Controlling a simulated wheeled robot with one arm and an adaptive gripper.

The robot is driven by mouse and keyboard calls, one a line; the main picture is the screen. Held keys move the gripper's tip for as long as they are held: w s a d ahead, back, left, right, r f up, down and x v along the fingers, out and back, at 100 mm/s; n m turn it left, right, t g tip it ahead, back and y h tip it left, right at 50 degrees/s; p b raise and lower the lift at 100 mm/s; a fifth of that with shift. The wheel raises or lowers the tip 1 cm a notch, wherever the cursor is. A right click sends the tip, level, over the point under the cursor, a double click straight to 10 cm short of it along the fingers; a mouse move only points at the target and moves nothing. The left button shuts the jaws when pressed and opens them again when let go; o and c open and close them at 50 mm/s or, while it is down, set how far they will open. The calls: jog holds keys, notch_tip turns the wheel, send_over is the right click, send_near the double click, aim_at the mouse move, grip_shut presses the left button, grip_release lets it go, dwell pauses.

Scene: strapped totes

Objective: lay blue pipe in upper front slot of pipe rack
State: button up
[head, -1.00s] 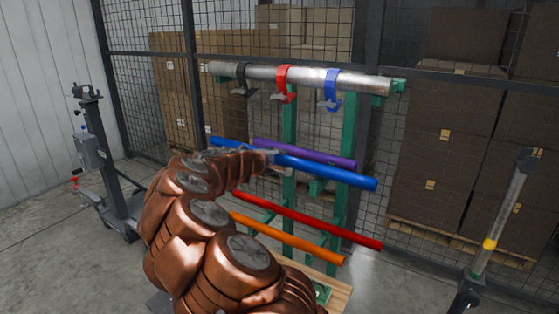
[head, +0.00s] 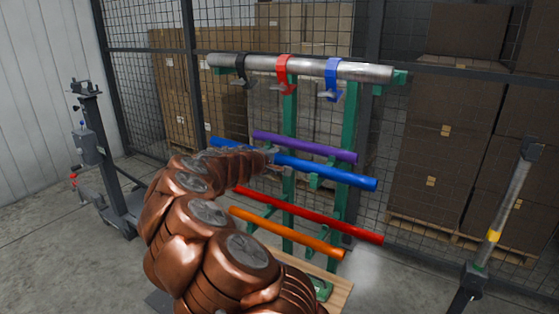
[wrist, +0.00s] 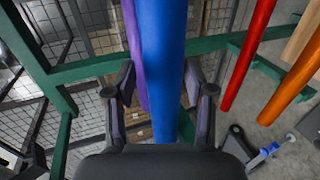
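The blue pipe (head: 325,173) slants across the front of the green pipe rack (head: 346,140), in front of and below the purple pipe (head: 305,146). My gripper (head: 268,156) is at its left-middle part. In the wrist view, the gripper's fingers (wrist: 160,95) close on both sides of the blue pipe (wrist: 163,60), which runs lengthwise between them. The purple pipe (wrist: 138,50) lies beside it, further off. A green rack arm (head: 315,181) shows just under the blue pipe; I cannot tell whether they touch.
A red pipe (head: 310,216) and an orange pipe (head: 288,233) lie lower on the rack. A grey pipe (head: 310,69) with black, red and blue clamps spans the top. A post stand (head: 497,210) is at right, another stand (head: 100,150) at left. Mesh fencing and boxes stand behind.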

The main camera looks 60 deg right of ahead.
jog(key=shift+o, duration=0.9)
jog(key=v, duration=1.2)
jog(key=shift+a, duration=0.1)
